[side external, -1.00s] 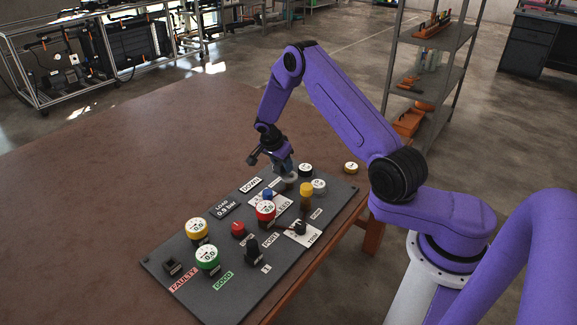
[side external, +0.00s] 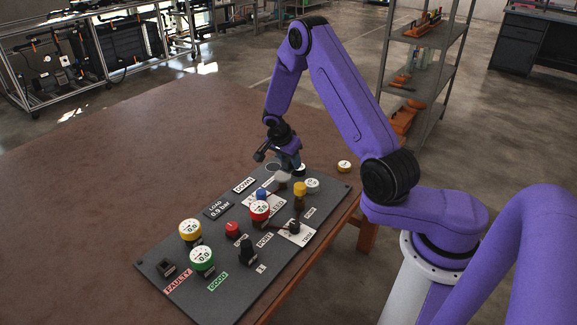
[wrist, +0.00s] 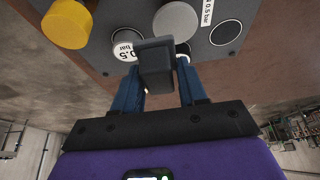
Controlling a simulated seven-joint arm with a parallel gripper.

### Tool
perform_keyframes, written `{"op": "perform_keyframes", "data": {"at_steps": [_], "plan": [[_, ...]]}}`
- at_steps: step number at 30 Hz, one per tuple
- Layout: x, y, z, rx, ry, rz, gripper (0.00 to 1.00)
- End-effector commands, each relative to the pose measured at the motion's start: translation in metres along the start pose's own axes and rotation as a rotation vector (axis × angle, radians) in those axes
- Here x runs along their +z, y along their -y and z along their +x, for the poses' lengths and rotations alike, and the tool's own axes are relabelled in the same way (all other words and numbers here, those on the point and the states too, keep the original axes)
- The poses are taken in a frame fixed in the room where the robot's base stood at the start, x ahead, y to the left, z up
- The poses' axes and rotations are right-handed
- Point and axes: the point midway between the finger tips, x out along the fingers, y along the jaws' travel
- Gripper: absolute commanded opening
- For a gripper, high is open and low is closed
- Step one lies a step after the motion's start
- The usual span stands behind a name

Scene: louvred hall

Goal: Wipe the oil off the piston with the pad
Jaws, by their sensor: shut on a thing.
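My gripper (side external: 286,160) is over the far end of the dark panel. In the wrist view its two blue fingers (wrist: 160,78) are shut on a dark grey block (wrist: 156,62), which looks like the pad. A pale grey round-topped cylinder (wrist: 177,20), apparently the piston, stands just beyond the block; it also shows in the side view (side external: 282,176), below the fingers. I cannot tell whether block and cylinder touch. No oil can be made out on the part of its top that shows.
A dark ringed circle (wrist: 226,33) lies beside the cylinder. A yellow knob (side external: 299,188) and a white-faced dial (side external: 312,185) stand close by on the panel (side external: 190,290). Several gauges and switches fill its near part. The brown table (side external: 110,190) is clear to the left.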

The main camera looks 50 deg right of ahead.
Motion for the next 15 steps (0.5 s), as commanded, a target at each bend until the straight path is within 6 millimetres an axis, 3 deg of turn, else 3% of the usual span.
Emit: {"op": "perform_keyframes", "data": {"at_steps": [15], "plan": [[-0.016, 0.000, -0.039, -0.001, 0.000, -0.001, 0.13]]}}
